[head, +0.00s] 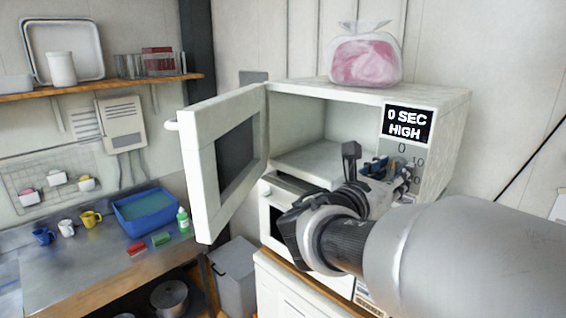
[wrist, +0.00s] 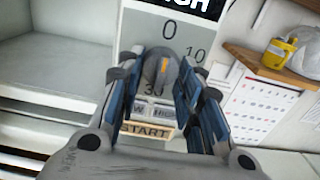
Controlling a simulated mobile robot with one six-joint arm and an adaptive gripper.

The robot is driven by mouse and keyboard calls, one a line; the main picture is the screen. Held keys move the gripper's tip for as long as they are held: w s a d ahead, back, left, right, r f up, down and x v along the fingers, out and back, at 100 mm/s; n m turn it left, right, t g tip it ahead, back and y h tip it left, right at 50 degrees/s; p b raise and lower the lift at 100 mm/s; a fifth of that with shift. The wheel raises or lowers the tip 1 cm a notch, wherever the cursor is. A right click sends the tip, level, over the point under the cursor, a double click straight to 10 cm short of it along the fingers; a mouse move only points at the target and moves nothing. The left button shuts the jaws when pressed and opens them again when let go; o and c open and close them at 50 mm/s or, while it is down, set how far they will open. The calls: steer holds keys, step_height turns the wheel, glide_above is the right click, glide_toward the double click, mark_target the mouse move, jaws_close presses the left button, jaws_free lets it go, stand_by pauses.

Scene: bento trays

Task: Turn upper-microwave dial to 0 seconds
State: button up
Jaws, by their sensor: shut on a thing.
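The upper microwave (head: 460,108) stands with its door (head: 219,165) swung wide open to the left. Its display (head: 407,124) reads 0 SEC HIGH. The grey dial (wrist: 161,70) shows in the wrist view with an orange mark pointing up toward the printed 0. In that view my gripper (wrist: 164,82) has one blue-padded finger on each side of the dial and is shut on it. In the head view my gripper (head: 388,168) is at the front panel and hides the dial.
A lower microwave (head: 265,205) sits beneath the upper one. A pink bag (head: 364,58) rests on top. A blue basin (head: 148,211), mugs and sponges are at the sink on the left. A calendar (wrist: 260,100) hangs right of the panel.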

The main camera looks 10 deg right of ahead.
stand_by(0.4)
steer(key=o, duration=1)
steer(key=v, duration=1.2)
